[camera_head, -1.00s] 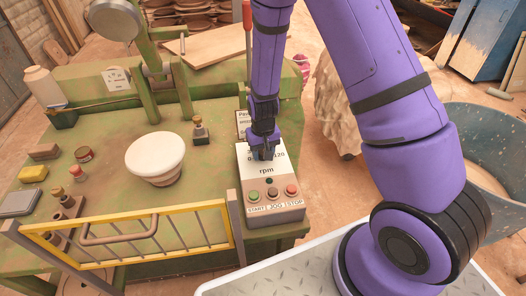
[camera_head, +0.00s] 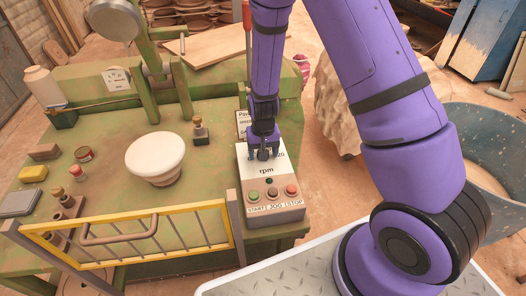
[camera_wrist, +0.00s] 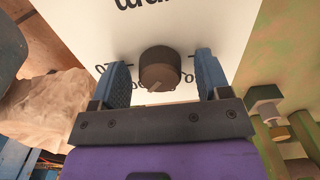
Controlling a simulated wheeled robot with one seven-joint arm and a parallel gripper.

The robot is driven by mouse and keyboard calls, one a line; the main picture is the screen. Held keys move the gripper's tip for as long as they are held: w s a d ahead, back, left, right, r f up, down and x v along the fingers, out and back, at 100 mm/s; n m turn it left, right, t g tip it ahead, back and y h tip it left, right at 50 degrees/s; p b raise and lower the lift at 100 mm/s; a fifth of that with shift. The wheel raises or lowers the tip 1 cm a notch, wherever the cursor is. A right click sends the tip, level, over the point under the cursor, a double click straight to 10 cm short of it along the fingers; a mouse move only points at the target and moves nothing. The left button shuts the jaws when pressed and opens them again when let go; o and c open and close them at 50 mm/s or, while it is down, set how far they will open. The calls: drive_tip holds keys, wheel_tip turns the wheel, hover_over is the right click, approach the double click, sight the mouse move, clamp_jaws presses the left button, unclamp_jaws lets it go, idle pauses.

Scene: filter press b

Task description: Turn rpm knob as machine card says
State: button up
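The rpm knob (camera_wrist: 159,68) is dark and round, on a white panel with scale marks, in the wrist view. A light pointer line shows on its face. My gripper (camera_wrist: 161,76) is open, with one blue finger on each side of the knob and a gap on both sides. In the head view my gripper (camera_head: 264,154) points down at the control box (camera_head: 268,178), above the word "rpm", and hides the knob and part of the scale. The machine card (camera_head: 242,120) stands behind the box, partly hidden by my arm and too small to read.
Start (camera_head: 254,195), jog (camera_head: 272,192) and stop (camera_head: 291,190) buttons sit on the box in front of the dial. A yellow guard gate (camera_head: 130,235) stands to the left. A white round-topped piece (camera_head: 155,155) rests on the green table (camera_head: 110,180).

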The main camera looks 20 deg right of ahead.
wheel_tip(320, 180, up, 11)
idle(0.8)
idle(0.4)
drive_tip(key=s+d+r+t, duration=0.15)
drive_tip(key=s+r, duration=0.25)
drive_tip(key=r, duration=0.9)
drive_tip(key=s+d+r+n+t, duration=0.1)
drive_tip(key=s+d+r+t, duration=0.1)
drive_tip(key=s+r, duration=0.6)
drive_tip(key=s+d+r+n+t, duration=0.1)
drive_tip(key=s+d+r, duration=0.2)
drive_tip(key=s+r, duration=0.6)
drive_tip(key=s, duration=0.4)
drive_tip(key=shift+d+r+t, duration=0.2)
drive_tip(key=shift+t, duration=0.15)
